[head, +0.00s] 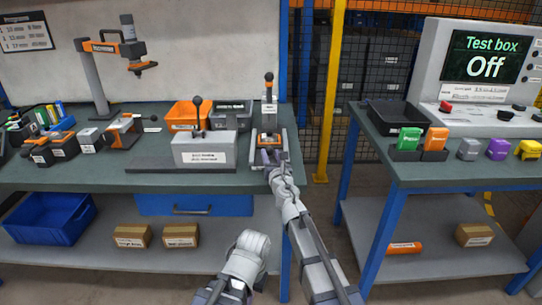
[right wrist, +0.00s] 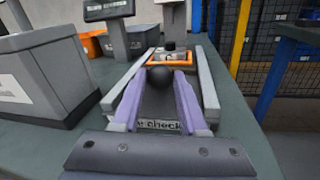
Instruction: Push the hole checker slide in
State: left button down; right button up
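The hole checker (head: 286,142) stands near the right end of the left bench. In the right wrist view it shows as two grey rails (right wrist: 207,92) with an orange part (right wrist: 178,58) across the far end and a partly covered label reading "check". A round black knob (right wrist: 160,77) sits between the rails. My right gripper (head: 269,157) has its purple fingers (right wrist: 160,85) between the rails, one on each side of the knob, seemingly touching it. The knob is hidden in the head view. My left arm shows low in the head view; its gripper does not.
A grey box with a black-knobbed lever (head: 205,152) stands just left of the checker. Behind are an orange bin (head: 182,113) and a dark bin (head: 231,112). A yellow post (head: 331,90) and the test box bench (head: 440,172) are to the right, across a gap.

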grip_shut()
dwell(1.0)
